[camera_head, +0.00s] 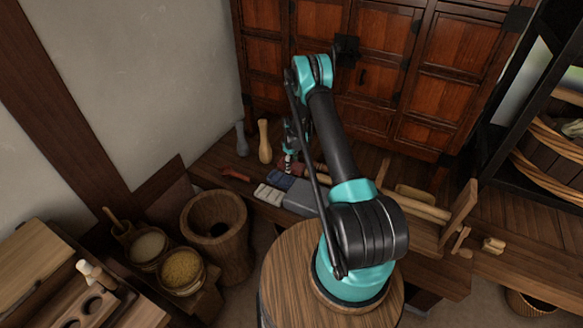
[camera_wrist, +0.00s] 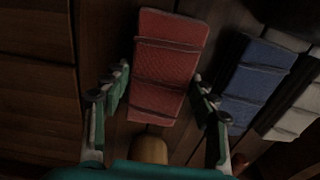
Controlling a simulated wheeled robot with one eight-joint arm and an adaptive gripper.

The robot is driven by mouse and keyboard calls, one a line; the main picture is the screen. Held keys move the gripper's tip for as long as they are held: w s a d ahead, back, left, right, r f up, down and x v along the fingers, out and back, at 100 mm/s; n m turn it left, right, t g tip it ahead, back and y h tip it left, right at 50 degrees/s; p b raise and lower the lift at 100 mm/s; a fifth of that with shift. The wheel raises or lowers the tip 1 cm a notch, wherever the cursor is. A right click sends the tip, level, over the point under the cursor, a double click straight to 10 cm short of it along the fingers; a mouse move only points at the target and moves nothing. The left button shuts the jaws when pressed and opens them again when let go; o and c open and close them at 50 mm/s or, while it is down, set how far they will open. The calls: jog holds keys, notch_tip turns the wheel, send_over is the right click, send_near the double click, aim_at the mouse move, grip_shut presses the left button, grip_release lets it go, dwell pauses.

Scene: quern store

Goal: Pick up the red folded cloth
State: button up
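The red folded cloth (camera_wrist: 168,60) lies flat on dark boards in the wrist view, long and narrow, with dark bands across it. My gripper (camera_wrist: 160,88) is open, with one finger on each side of the cloth's near part. I see no cloth gripped, and I cannot tell how high the fingertips are above the boards. In the head view my gripper (camera_head: 289,160) points down over the low wooden shelf, and the cloth is mostly hidden there by my arm.
A blue folded cloth (camera_wrist: 262,70) lies right of the red one, close to the right finger, with a white one (camera_wrist: 297,108) beyond. A rounded wooden end (camera_wrist: 148,150) shows between the fingers. A wooden pestle (camera_head: 264,142) stands left of my gripper; a cabinet (camera_head: 365,70) rises behind.

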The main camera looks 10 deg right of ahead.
jog(key=c, duration=0.5)
jog(key=shift+r, duration=0.1)
